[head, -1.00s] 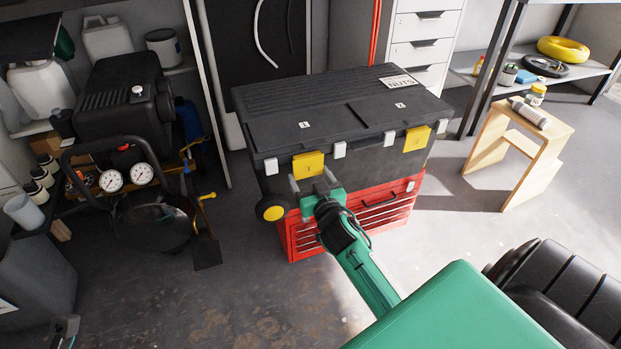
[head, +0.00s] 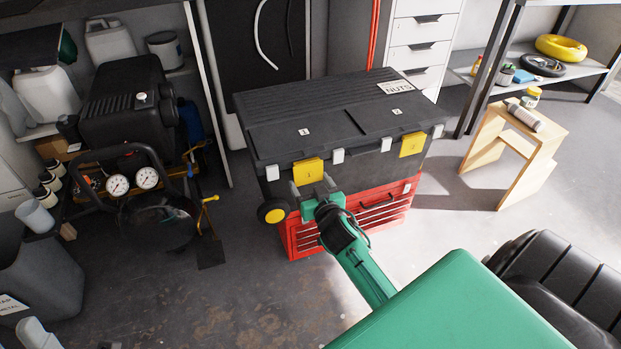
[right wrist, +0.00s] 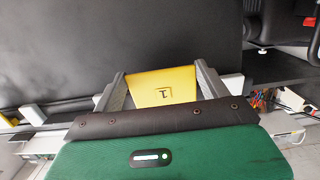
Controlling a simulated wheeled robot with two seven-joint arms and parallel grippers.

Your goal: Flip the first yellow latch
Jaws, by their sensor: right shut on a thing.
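The first yellow latch (head: 308,171), marked 1, is on the front left of the black toolbox (head: 330,118), just under the lid edge. My right gripper (head: 312,185) is at this latch, its fingers reaching up from below. In the right wrist view the latch (right wrist: 162,88) lies between the two grey fingers (right wrist: 164,90), which are shut on it. A second yellow latch (head: 411,145) is farther right on the same front.
The toolbox stands on a red drawer chest (head: 370,218). A compressor with gauges (head: 132,182) and a shovel (head: 210,245) are to the left. A wooden step stool (head: 520,150) is to the right, with open floor between.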

